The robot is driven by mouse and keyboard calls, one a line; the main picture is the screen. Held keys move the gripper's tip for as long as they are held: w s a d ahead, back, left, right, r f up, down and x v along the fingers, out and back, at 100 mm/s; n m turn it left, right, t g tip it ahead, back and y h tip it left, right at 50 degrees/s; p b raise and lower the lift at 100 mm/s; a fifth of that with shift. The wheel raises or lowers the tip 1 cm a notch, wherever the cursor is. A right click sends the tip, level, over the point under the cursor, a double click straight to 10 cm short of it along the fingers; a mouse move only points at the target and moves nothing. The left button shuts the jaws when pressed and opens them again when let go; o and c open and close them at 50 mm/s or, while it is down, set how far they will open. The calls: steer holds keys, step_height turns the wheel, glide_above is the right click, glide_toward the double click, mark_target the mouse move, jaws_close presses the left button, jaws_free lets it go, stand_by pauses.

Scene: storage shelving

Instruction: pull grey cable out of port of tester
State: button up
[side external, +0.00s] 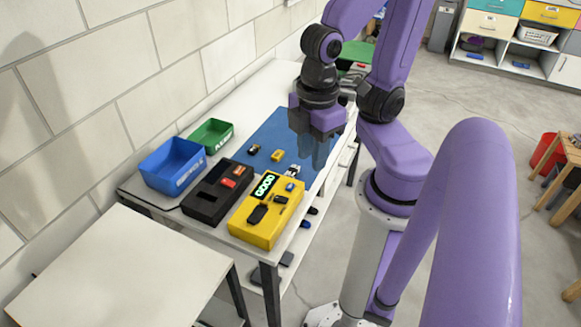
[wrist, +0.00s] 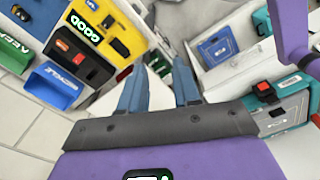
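The yellow tester (side external: 247,230) lies on the table near its front corner, its lit display (side external: 265,186) reading GOOD in green. It also shows at the top left of the wrist view (wrist: 78,53). Small dark and blue plugs sit on its top face, including a black one (side external: 257,213). I cannot tell which is the grey cable or make out its port. My gripper (side external: 314,155) is above the blue mat, behind and right of the tester and apart from it. In the wrist view my gripper (wrist: 160,66) has its fingers spread with nothing held between them.
A black box (side external: 203,206) with red parts stands left of the tester. A blue bin (side external: 170,174) and a green bin (side external: 211,134) stand near the wall. Small items lie on the blue mat (side external: 276,132), including a yellow one (side external: 277,155) and a white one (side external: 292,171).

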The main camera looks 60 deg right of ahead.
steer(key=o, duration=0.4)
steer(key=shift+w+f+m, duration=0.15)
steer(key=shift+w+m, duration=0.25)
steer(key=shift+w, duration=0.05)
steer(key=w+d+f+m, duration=0.3)
steer(key=w+m, duration=0.4)
steer(key=m, duration=2.3)
glide_above(293, 168)
step_height(293, 168, down, 8)
steer(key=f, duration=0.1)
steer(key=shift+s+a+f, duration=0.1)
steer(key=shift+a+f, duration=0.05)
steer(key=shift+f, duration=8.3)
steer(key=c, duration=1.1)
